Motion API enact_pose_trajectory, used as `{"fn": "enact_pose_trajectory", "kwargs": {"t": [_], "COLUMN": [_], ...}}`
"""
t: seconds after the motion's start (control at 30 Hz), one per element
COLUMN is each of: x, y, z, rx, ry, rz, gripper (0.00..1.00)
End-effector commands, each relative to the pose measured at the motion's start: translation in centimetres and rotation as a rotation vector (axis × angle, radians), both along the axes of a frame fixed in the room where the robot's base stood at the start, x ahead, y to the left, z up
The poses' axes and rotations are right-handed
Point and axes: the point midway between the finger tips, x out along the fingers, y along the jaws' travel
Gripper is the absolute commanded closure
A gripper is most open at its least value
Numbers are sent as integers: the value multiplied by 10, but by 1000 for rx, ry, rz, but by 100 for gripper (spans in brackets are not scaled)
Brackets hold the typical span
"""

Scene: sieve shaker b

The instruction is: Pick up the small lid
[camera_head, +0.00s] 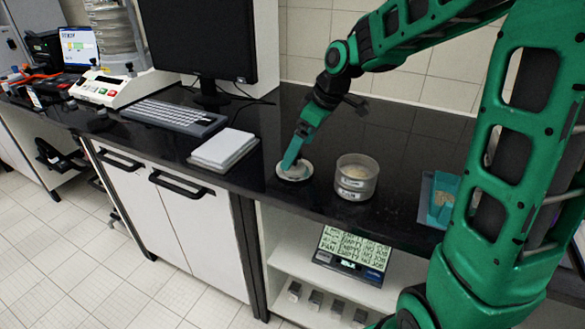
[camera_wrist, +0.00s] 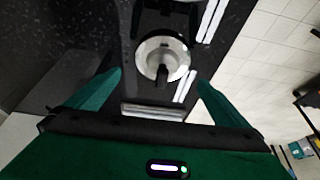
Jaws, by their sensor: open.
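The gap between fingers and lid is hard to judge.
A white pad (camera_head: 222,150), a keyboard (camera_head: 174,116) and a monitor (camera_head: 205,35) are on the left. A blue tray (camera_head: 440,198) is farther right. The counter's front edge is close by.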

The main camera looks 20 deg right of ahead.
Motion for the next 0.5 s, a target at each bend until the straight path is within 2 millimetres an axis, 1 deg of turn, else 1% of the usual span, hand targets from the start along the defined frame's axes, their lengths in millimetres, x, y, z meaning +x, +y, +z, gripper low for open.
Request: {"fn": "enact_pose_trajectory", "kwargs": {"t": [0.13, 0.33, 0.5], "x": [1, 5, 9], "y": [4, 10, 14], "z": [-10, -38, -51], "rx": [0, 0, 1], "ry": [1, 3, 1], "rz": [3, 5, 5], "gripper": [0, 0, 0]}}
